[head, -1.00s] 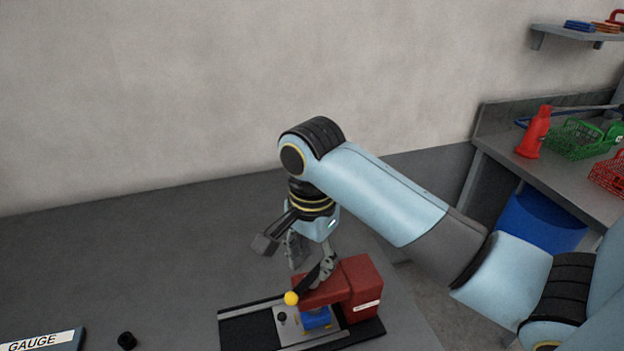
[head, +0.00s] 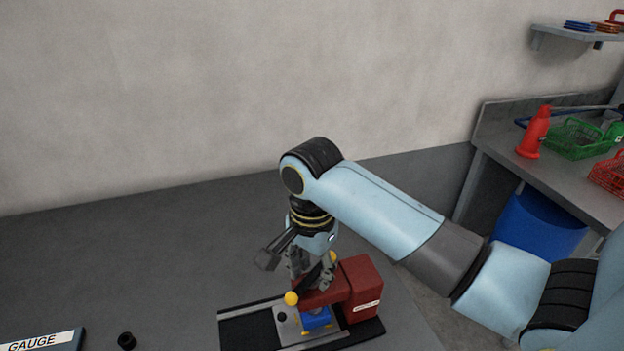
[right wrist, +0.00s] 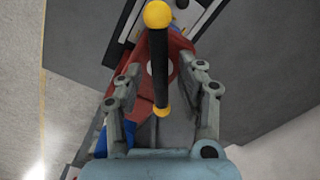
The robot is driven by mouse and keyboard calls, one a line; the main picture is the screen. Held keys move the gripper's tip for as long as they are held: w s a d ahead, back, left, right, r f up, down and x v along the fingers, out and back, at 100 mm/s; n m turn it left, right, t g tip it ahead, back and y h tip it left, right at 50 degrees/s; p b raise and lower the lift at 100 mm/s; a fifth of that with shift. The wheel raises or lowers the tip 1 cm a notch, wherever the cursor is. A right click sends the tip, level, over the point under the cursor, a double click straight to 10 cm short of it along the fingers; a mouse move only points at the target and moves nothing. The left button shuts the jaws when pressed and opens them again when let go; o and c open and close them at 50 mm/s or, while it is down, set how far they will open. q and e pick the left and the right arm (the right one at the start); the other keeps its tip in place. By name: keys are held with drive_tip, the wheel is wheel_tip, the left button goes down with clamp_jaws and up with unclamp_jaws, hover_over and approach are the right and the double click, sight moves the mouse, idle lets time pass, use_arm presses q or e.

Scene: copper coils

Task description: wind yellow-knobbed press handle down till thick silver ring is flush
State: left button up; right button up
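The red press (head: 362,285) stands on a dark base plate on the table. Its handle is a black bar (right wrist: 158,65) with a yellow knob (head: 291,298) at one end and another yellow knob (head: 333,257) at the other. My right gripper (head: 312,280) is over the press, pointing down. In the right wrist view my right gripper (right wrist: 163,78) is open, its fingers spread to either side of the bar with gaps showing. A blue block (head: 317,319) sits under the press head. I cannot make out the thick silver ring. My left gripper is not in view.
A GAUGE sign (head: 40,341) and a small black knob-like part (head: 126,341) lie at the near left of the table. The table behind is clear.

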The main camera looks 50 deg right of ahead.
clamp_jaws()
drive_tip(key=shift+m, duration=0.9)
drive_tip(key=shift+o, duration=0.3)
unclamp_jaws()
drive_tip(key=shift+r, duration=3.5)
